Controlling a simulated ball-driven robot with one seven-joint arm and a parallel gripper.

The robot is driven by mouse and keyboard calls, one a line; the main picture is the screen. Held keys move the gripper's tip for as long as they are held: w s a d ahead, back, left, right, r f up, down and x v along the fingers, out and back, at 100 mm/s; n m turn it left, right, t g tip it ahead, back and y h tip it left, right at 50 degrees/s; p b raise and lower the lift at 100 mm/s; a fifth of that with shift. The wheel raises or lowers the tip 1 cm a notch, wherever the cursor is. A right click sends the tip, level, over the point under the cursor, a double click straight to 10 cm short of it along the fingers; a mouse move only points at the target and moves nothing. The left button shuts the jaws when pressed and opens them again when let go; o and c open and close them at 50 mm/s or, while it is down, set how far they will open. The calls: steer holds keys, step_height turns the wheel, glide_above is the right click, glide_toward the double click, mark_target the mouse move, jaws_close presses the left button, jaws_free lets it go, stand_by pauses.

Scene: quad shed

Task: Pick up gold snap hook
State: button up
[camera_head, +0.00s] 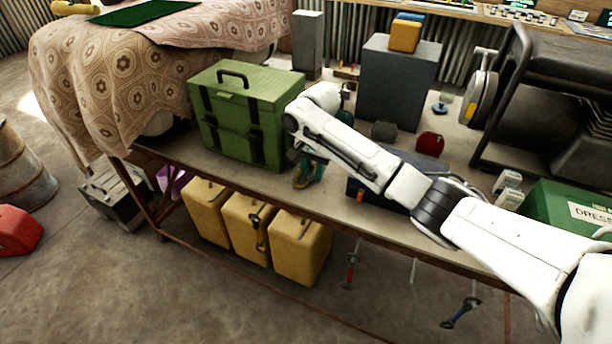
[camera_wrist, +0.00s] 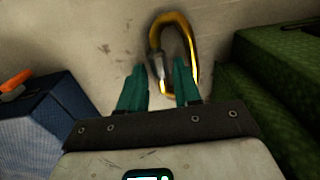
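The gold snap hook (camera_wrist: 155,38) lies on the pale tabletop in the wrist view, an elongated loop with a silvery part on its left side. My gripper (camera_wrist: 160,72) has two teal fingers spread apart, with the hook's lower left part showing between them. The right finger overlaps the hook's loop and hides part of it. I cannot tell whether either finger touches the hook. In the head view, my gripper (camera_head: 312,170) points down at the bench beside the green chest, where a small gold patch shows beneath the fingers.
A green chest (camera_head: 245,112) stands close to the left of my gripper. A dark blue box (camera_head: 364,193) lies to its right, partly behind my arm. A grey block (camera_head: 398,84), a red round object (camera_head: 430,143) and a green box (camera_head: 568,208) stand farther along the bench (camera_head: 345,205).

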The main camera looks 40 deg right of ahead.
steer(key=shift+c, duration=0.3)
jaws_close()
steer(key=shift+r, duration=0.15)
steer(key=shift+r, duration=0.6)
steer(key=s+a+r+p, duration=0.7)
steer(key=s+r+p, duration=0.2)
steer(key=s+r, duration=0.2)
steer(key=shift+s+a+r, duration=0.25)
steer(key=shift+s+r, duration=0.05)
steer(key=shift+s, duration=0.15)
